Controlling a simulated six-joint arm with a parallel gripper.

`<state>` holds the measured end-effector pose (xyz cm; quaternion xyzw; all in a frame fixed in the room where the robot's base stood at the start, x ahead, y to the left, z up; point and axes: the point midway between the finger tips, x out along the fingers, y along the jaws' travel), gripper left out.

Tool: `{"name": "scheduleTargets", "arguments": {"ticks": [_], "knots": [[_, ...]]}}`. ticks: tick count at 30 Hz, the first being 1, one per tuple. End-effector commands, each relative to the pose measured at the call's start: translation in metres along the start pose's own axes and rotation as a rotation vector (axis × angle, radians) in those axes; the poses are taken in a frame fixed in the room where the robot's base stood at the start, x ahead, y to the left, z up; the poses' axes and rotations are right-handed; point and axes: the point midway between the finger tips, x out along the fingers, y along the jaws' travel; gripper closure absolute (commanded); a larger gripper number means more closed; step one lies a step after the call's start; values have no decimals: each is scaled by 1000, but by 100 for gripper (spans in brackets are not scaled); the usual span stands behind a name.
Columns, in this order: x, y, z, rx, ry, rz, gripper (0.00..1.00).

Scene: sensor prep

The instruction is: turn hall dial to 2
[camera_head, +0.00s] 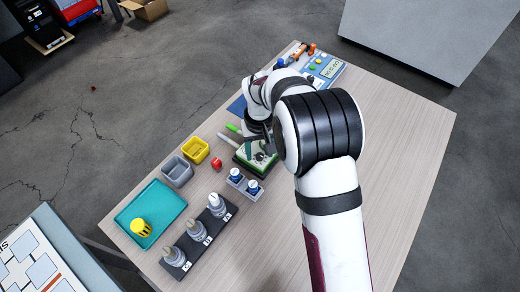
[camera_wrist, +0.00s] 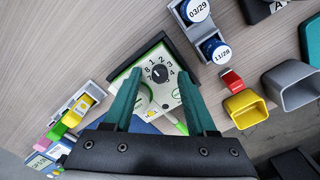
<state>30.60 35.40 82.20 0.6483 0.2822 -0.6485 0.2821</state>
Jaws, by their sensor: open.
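A white and green dial box (camera_wrist: 178,58) lies below my gripper in the wrist view. It has a small black dial (camera_wrist: 160,73) ringed by printed numbers, and a larger pale round knob (camera_wrist: 141,99) nearer the left finger. I cannot read for certain which number the black dial points to. My gripper (camera_wrist: 158,75) is open, its two teal fingers on either side of the black dial in the picture; no contact shows. In the head view the box (camera_head: 246,162) is partly hidden by my arm and gripper (camera_head: 262,143).
Blue-capped vials (camera_wrist: 215,49) in a grey holder, a red object (camera_wrist: 232,80), a yellow bin (camera_wrist: 246,108) and a grey bin (camera_wrist: 291,85) stand nearby. A teal tray (camera_head: 165,205) holds a yellow object. Right of my arm, the table (camera_head: 405,130) is clear.

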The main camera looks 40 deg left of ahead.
Motion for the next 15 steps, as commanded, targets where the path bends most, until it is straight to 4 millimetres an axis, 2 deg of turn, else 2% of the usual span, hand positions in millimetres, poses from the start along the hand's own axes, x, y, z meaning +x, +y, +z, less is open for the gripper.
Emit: {"name": "scheduleTargets", "arguments": {"ticks": [9,15], "knots": [[3,0,0,0,1,0,43],[3,0,0,0,1,0,79]]}}
